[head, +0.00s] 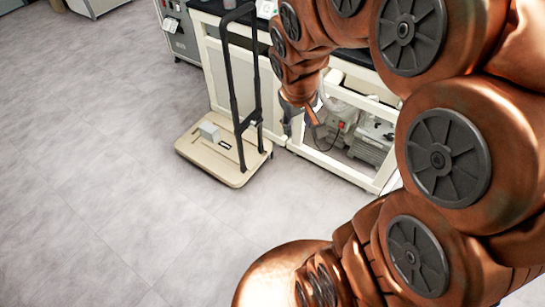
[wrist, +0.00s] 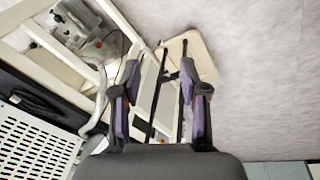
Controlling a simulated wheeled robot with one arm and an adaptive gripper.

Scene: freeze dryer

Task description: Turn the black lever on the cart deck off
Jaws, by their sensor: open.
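The cart (head: 188,152) stands on the floor left of centre in the head view, with a beige deck and a tall black handle frame (head: 233,90). A small black piece (head: 224,145), perhaps the lever, lies on the deck beside a pale box (head: 208,131); its position is too small to read. In the wrist view the deck (wrist: 203,62) shows beyond the fingertips, and no lever can be made out. My gripper (wrist: 160,68) is open and empty, its purple-padded fingers apart. In the head view my gripper (head: 301,118) hangs right of the cart, partly hidden.
A white-framed bench (head: 215,72) stands behind the cart, with a pump (head: 338,128) on its lower level. The black handle frame rises between my gripper and the pale box. A grey cabinet (head: 180,30) stands at the back. The floor left and in front is clear.

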